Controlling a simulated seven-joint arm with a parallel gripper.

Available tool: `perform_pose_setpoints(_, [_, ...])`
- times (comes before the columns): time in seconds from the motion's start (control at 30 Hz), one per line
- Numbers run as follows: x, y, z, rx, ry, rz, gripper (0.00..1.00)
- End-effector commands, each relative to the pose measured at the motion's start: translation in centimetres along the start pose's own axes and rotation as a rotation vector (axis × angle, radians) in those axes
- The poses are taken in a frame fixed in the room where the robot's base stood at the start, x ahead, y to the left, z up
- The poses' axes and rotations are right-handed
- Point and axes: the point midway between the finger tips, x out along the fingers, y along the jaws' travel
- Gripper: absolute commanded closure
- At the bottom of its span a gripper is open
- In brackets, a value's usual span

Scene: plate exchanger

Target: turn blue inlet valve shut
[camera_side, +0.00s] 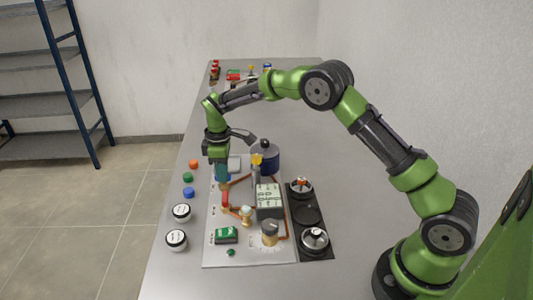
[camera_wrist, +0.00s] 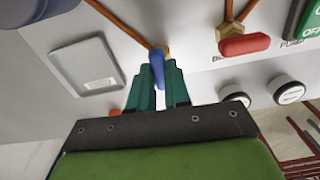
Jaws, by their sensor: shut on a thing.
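The blue inlet valve handle (camera_wrist: 158,72) sits on a brass fitting on a copper pipe in the wrist view, between my teal fingertips. My gripper (camera_wrist: 158,85) is shut on this handle. The handle points from the fitting down towards my gripper. In the side view my gripper (camera_side: 221,172) reaches down at the far left part of the panel (camera_side: 225,255); the handle is mostly hidden there.
A red valve handle (camera_wrist: 243,45) stands right of the blue one. A grey tray (camera_wrist: 84,66) and a dark blue tank (camera_side: 265,158) are close by. A grey box (camera_side: 269,200) stands mid-panel. Round white-topped jars (camera_side: 181,212) line the left table edge.

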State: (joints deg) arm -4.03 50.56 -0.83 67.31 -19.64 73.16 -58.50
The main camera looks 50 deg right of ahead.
Motion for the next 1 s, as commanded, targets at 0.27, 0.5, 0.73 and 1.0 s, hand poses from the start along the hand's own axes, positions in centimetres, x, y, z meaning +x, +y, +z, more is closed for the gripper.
perform_pose_setpoints(0.27, [-0.07, 0.0, -0.02, 0.197, 0.0, 0.001, 1.0])
perform_pose_setpoints(0.5, [-0.08, -0.02, -0.03, 0.424, 0.0, 0.001, 1.0])
perform_pose_setpoints(0.73, [-0.09, 0.0, -0.02, 0.644, 0.001, 0.0, 1.0])
perform_pose_setpoints(1.0, [-0.11, 0.0, -0.02, 0.9, 0.001, 0.001, 1.0])
